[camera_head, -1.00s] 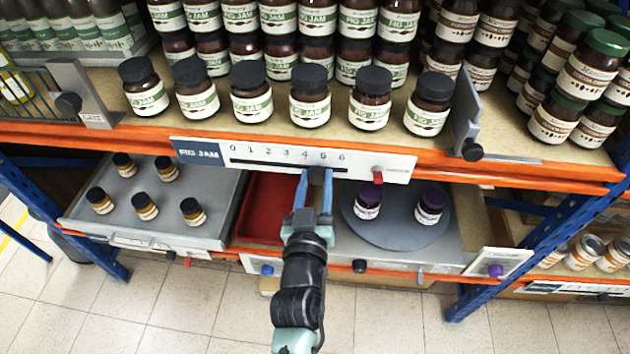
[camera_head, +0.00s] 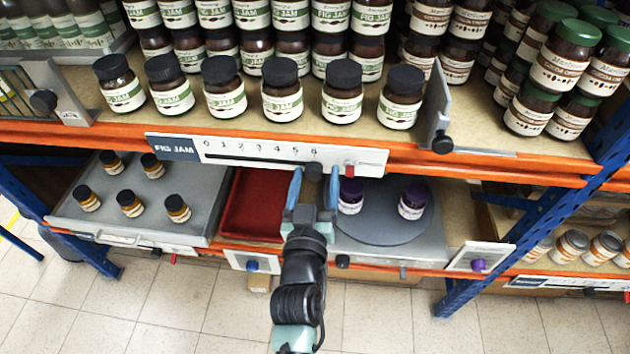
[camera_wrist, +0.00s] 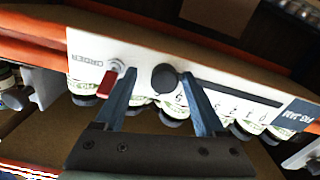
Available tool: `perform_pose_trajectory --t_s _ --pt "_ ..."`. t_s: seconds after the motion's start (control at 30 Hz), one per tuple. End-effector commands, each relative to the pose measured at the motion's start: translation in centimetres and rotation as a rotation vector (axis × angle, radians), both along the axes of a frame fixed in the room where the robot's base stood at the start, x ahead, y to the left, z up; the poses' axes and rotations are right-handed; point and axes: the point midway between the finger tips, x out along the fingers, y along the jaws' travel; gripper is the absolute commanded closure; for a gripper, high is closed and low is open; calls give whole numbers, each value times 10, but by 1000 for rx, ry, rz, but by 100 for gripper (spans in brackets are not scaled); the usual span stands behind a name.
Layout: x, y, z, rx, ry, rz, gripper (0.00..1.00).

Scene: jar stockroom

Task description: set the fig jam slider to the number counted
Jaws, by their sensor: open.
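The FIG JAM slider plate (camera_head: 360,159) is fixed to the front of the orange shelf edge, with a slot under numbers 0 to 6. Its dark round knob (camera_head: 313,171) is at the high end of the slot, close below the 6. The knob (camera_wrist: 164,78) also shows in the wrist view, with the slot running off to its right. My gripper (camera_head: 313,190) is open, its blue fingers on either side of the knob. I cannot tell whether they touch it. A front row of several dark-lidded fig jam jars (camera_head: 282,92) stands on the shelf above.
A red tab (camera_head: 349,169) sits on the plate just right of my fingers; it is also close in the wrist view (camera_wrist: 105,88). Below are a grey tray (camera_head: 105,207) with small jars, a red bin (camera_head: 250,205) and a turntable (camera_head: 375,222) with two purple-lidded jars.

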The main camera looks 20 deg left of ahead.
Motion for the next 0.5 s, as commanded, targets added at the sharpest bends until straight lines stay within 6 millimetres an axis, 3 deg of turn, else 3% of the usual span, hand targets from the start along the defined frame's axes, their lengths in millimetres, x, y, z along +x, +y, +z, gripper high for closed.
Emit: perform_pose_trajectory --t_s 0.17,0.5 --pt "-11 -2 -1 0 0 2 28" --pt "-67 -19 -3 0 3 -1 28"
